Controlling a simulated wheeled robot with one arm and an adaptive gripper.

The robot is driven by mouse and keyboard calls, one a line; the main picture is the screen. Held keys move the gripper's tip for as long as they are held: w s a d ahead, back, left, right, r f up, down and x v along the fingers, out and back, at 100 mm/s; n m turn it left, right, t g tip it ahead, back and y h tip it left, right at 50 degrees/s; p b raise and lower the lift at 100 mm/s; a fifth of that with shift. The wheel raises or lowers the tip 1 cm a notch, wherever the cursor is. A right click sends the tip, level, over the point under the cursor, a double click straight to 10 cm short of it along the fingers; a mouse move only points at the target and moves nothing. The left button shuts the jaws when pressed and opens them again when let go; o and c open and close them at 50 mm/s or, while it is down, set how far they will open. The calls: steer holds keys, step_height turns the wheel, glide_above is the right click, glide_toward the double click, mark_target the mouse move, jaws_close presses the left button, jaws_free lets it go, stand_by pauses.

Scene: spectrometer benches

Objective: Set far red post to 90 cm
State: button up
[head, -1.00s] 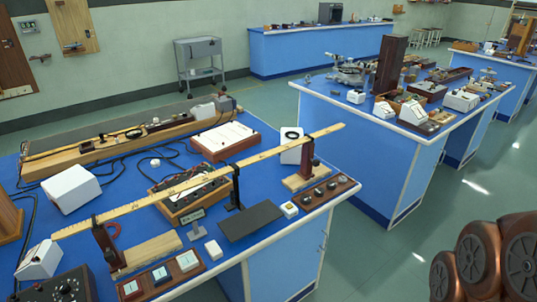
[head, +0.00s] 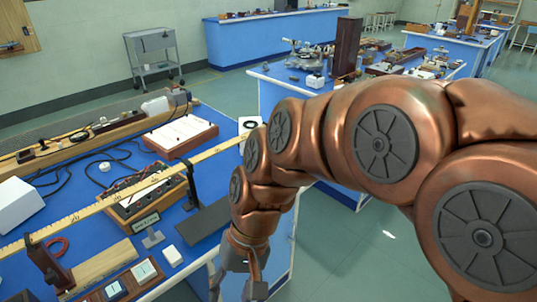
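The long wooden scale (head: 120,198) runs diagonally above the blue bench, and its right end goes behind my arm. The far red post is hidden behind my arm. My gripper (head: 238,287) hangs at the bench's front right edge, fingers apart and nothing seen between them. It is right of the black post. The scale's numbers are too small to read.
The floor (head: 365,250) right of the bench is clear.

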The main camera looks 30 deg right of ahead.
steer(key=w+m+t+y+b, duration=0.65)
steer(key=w+m, duration=0.25)
steer(key=w, duration=1)
steer(key=w+d+m+t+b, duration=0.2)
steer(key=w+d+m+t, duration=0.4)
steer(key=w+d+m, duration=0.45)
steer(key=w+d+f+m+t+h+b, duration=0.15)
steer(key=d+m, duration=0.25)
steer(key=d, duration=0.5)
steer(key=w+d+f+m+t+h+b, duration=0.1)
steer(key=w+d+f+m+t+h, duration=0.15)
steer(key=d, duration=0.65)
steer(key=w+d+f+m+t+h+b, duration=0.1)
steer(key=d+f+m+t+h, duration=0.2)
steer(key=d, duration=0.6)
steer(key=shift+m+g, duration=0.35)
steer(key=shift+m, duration=0.25)
steer(key=shift+a+r+x, duration=0.1)
steer(key=shift+r+x, duration=0.15)
steer(key=shift+x, duration=0.9)
steer(key=shift+a+r+x, duration=0.1)
steer(key=shift+r+x, duration=0.1)
steer(key=shift+x, duration=1)
steer(key=shift+a+r+x, duration=0.15)
steer(key=shift+r+x, duration=0.1)
steer(key=shift+x, duration=0.9)
steer(key=shift+s, duration=0.15)
steer(key=shift+c, duration=0.2)
jaws_close()
